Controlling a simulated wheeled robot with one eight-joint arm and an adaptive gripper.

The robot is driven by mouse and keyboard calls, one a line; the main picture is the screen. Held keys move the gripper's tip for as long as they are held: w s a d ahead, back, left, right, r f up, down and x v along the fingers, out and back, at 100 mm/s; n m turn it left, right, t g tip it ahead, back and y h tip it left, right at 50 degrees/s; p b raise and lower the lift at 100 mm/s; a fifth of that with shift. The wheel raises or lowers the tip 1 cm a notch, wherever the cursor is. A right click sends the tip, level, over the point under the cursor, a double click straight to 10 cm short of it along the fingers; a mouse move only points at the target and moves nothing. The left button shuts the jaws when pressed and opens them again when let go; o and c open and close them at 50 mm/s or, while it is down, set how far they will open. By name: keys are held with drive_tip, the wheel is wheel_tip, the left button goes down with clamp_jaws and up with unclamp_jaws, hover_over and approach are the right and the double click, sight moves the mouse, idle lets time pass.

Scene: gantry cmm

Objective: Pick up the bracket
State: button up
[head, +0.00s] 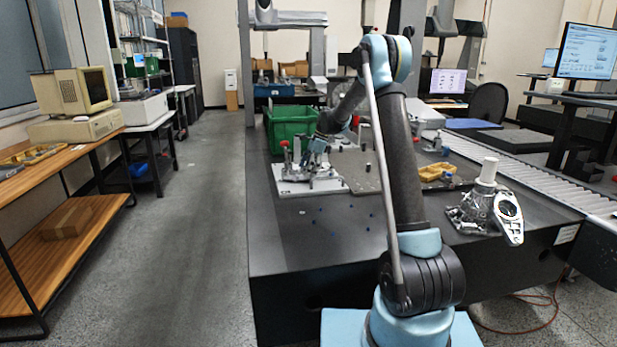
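A shiny silver metal part with a round dark opening (508,218), possibly the bracket, leans near the right front edge of the dark table. It is beside a grey metal casting (468,214). Another group of metal pieces stands on a light fixture plate (325,186) at the left of the table; a bracket among them cannot be told apart. My gripper (314,158) is at the end of my arm, over or just behind that fixture. Its fingers are small and blend with the metal pieces, so whether it is open or holds anything is unclear.
A green crate (290,128) stands behind the fixture. A white cylinder (488,171) stands by the casting. The table's front left is mostly clear, with small blue dots. A roller conveyor (545,177) runs along the right.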

drive_tip(key=c, duration=1.6)
